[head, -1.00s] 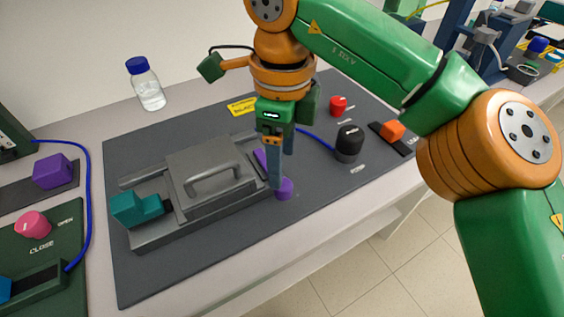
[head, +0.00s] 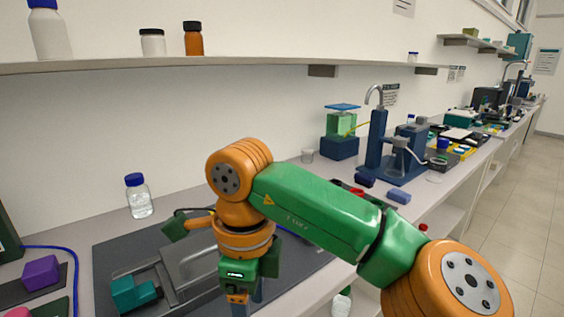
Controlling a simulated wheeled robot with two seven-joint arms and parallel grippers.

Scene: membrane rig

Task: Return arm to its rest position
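My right arm comes in from the right and bends down over the grey rig on its dark mat (head: 108,250). My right gripper (head: 248,300) points down at the bottom edge of the head view, in front of the rig. Its fingertips are cut off by the frame, so its opening cannot be judged. The grey rig (head: 185,262) with its lid is partly hidden behind the gripper. A teal block (head: 132,292) sits at the rig's left end. My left gripper is not in view.
A blue-capped bottle (head: 139,198) stands behind the mat. A purple block (head: 40,274) and a blue tube (head: 72,268) are at the left. A wall shelf (head: 230,64) holds bottles above. Bench equipment (head: 390,150) stands to the right. The floor at right is clear.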

